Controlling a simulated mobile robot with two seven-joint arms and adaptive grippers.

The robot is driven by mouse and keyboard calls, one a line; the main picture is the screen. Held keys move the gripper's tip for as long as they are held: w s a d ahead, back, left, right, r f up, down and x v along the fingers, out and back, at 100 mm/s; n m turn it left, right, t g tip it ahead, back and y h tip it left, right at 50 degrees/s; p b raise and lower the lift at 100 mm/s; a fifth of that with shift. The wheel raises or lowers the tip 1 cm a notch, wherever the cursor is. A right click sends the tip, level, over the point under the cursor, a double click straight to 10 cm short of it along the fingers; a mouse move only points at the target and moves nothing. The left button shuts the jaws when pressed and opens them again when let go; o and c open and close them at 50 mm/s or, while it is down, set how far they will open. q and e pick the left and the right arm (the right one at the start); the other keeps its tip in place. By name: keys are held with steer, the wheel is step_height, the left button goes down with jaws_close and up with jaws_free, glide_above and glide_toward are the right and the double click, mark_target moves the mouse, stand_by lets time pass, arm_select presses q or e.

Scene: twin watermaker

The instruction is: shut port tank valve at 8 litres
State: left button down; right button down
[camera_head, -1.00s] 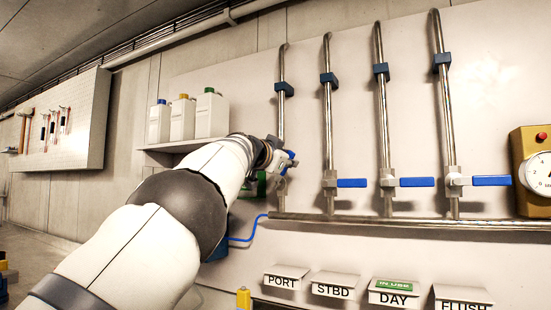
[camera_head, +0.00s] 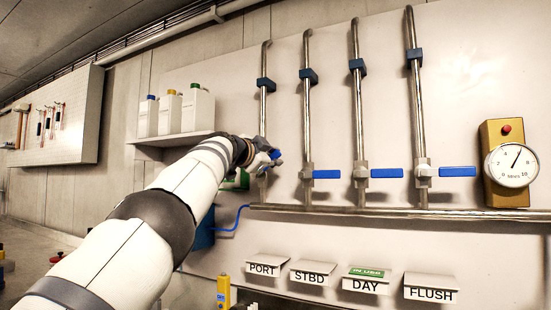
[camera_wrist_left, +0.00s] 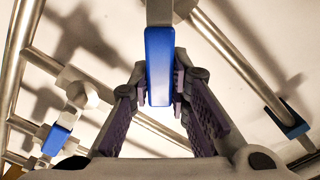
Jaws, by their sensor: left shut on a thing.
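The port tank valve is the leftmost of the wall valves, on the pipe (camera_head: 264,110) above the PORT label (camera_head: 263,269). My left gripper (camera_head: 268,156) is at this valve and hides most of its body. In the left wrist view its fingers (camera_wrist_left: 160,95) are shut on the blue valve handle (camera_wrist_left: 159,60), one on each side. A bit of blue shows at the gripper in the head view. The round gauge (camera_head: 512,165) is at the right on a yellow box; its needle points up and slightly right, at about 6. My right gripper is not in view.
Three more valves to the right have blue handles lying horizontal, such as the nearest one (camera_head: 326,174). A horizontal pipe (camera_head: 350,211) runs below them. A shelf (camera_head: 175,139) with jugs is left of the gripper. STBD, DAY and FLUSH labels sit below; DAY carries a green IN USE tag (camera_head: 367,273).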

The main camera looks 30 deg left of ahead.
arm_select(q)
steer(key=shift+a+f, duration=0.1)
steer(key=shift+f, duration=0.15)
steer(key=c, duration=1.7)
jaws_free()
steer(key=shift+w, duration=0.1)
steer(key=shift+o, duration=1.1)
steer(key=shift+w+a, duration=0.1)
steer(key=shift+w, duration=0.05)
steer(key=shift+r, duration=0.15)
steer(key=s+d, duration=0.1)
steer(key=s, duration=1.1)
steer(key=shift+d, duration=0.2)
